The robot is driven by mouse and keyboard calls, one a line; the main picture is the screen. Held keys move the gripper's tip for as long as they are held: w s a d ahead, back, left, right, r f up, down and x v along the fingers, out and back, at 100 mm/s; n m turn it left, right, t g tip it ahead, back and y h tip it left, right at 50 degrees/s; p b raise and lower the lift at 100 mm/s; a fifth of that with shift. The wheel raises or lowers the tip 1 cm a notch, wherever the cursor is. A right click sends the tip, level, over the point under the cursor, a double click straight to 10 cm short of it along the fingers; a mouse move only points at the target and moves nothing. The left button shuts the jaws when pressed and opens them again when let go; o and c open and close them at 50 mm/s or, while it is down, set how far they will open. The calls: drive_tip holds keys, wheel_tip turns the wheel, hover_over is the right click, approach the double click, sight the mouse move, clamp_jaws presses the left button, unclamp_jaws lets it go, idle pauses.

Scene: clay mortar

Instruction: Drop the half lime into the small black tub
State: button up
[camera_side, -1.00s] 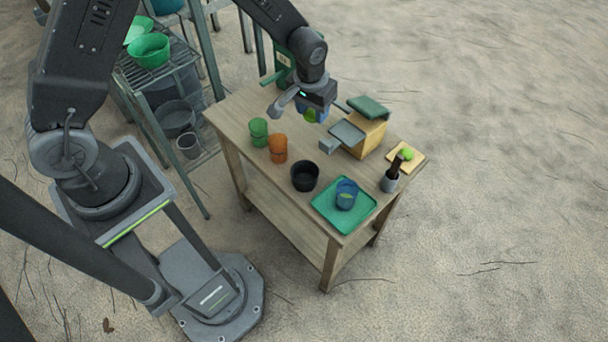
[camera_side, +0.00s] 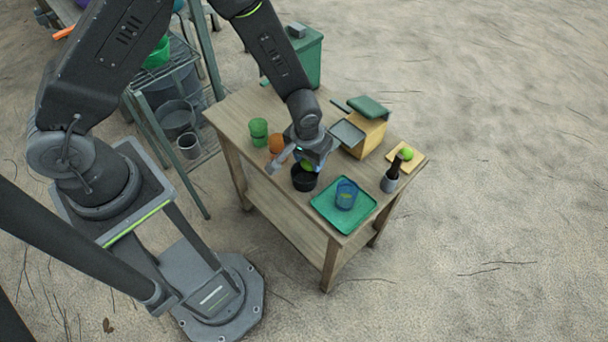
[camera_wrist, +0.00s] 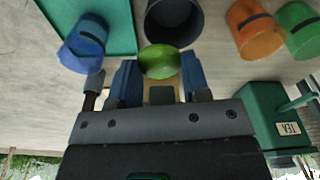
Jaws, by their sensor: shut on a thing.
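My gripper (camera_side: 309,161) is shut on the half lime (camera_wrist: 159,61), which shows green between the blue fingertips in the wrist view. In the side view the half lime (camera_side: 307,165) is partly hidden by my gripper and appears over the rim of the small black tub (camera_side: 304,181). The tub stands upright on the table. In the wrist view the black tub (camera_wrist: 174,22) lies just beyond the lime, its opening partly in frame. The lime appears above the tub; whether it touches the rim I cannot tell.
A yellow box (camera_side: 366,139), a grey cup (camera_side: 390,182) and a board with a lime (camera_side: 407,153) are farther right.

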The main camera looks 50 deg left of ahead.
drive_tip(key=shift+f, duration=0.15)
drive_tip(key=o, duration=1)
drive_tip(key=r, duration=0.4)
drive_tip(key=s+r, duration=0.1)
drive_tip(key=r, duration=0.8)
drive_tip(key=shift+s+d+r, duration=0.15)
drive_tip(key=shift+s+r, duration=0.15)
drive_tip(key=shift+r, duration=0.1)
drive_tip(key=s+a+r+t, duration=0.1)
drive_tip(key=s+a+r, duration=0.15)
drive_tip(key=r, duration=0.35)
drive_tip(key=s+a+r+t, duration=0.1)
drive_tip(key=s+a+r, duration=0.15)
drive_tip(key=r, duration=0.45)
drive_tip(key=s+a+r, duration=0.1)
drive_tip(key=s+r, duration=0.1)
drive_tip(key=s, duration=0.1)
drive_tip(key=s+a+r+m+t, duration=0.1)
drive_tip(key=s+a+r, duration=0.1)
drive_tip(key=s, duration=0.2)
drive_tip(key=s+a+r+m+t, duration=0.1)
drive_tip(key=s+r, duration=0.1)
drive_tip(key=s, duration=0.2)
drive_tip(key=shift+a+r, duration=0.35)
